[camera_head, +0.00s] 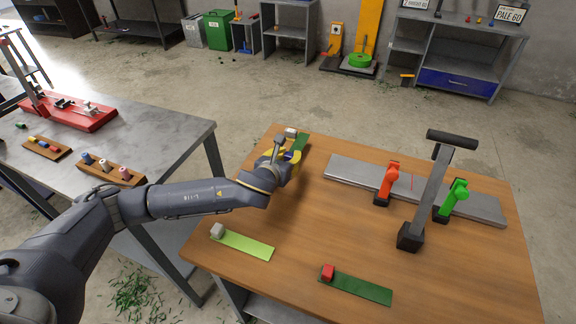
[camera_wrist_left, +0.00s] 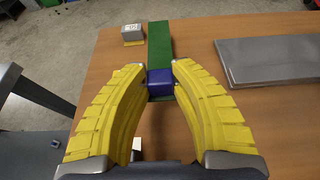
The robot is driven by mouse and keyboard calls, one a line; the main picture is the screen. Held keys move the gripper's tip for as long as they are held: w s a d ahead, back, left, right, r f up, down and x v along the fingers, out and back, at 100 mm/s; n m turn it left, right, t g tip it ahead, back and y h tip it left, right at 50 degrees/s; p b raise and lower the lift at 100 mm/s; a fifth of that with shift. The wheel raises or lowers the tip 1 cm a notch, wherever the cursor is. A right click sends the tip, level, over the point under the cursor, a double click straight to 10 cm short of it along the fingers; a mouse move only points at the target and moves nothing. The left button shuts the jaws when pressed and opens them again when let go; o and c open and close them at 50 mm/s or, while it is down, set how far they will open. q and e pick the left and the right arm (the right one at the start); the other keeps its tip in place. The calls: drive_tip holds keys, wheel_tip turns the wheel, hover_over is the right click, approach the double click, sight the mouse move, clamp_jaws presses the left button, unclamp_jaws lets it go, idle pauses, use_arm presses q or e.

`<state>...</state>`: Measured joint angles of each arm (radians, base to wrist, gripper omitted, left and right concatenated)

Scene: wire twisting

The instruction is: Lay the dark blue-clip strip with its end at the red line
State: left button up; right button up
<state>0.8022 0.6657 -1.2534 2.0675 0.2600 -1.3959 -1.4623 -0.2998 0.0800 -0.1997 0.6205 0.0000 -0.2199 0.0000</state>
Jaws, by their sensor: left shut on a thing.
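The dark green strip (camera_head: 301,141) with the blue clip (camera_head: 289,155) is at the back left of the wooden table. In the left wrist view the strip (camera_wrist_left: 160,42) runs away from me, and the blue clip (camera_wrist_left: 160,82) sits at its near end. My left gripper (camera_wrist_left: 160,78) has its yellow fingers shut on the blue clip. Whether the strip touches the table is hard to tell. A short red line (camera_head: 412,182) shows on the long grey plate (camera_head: 340,172), between the red clamp (camera_head: 388,180) and the green clamp (camera_head: 455,195). My right gripper is not in view.
A grey post with a black handle (camera_head: 452,138) stands before the plate. A light green strip (camera_head: 245,245) with a grey clip and a dark green strip (camera_head: 358,288) with a red clip lie in front. A small grey block (camera_wrist_left: 132,32) is beside the held strip. The table's middle is clear.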

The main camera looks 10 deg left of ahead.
use_arm(q)
drive_tip(key=shift+f, duration=1.9)
drive_tip(key=shift+f, duration=0.1)
drive_tip(key=o, duration=0.9)
wheel_tip(320, 180, up, 4)
hover_over(276, 196)
drive_tip(key=shift+o, duration=0.7)
drive_tip(key=shift+s+a+r, duration=0.15)
drive_tip(key=shift+s+r, duration=0.2)
drive_tip(key=shift+s, duration=0.25)
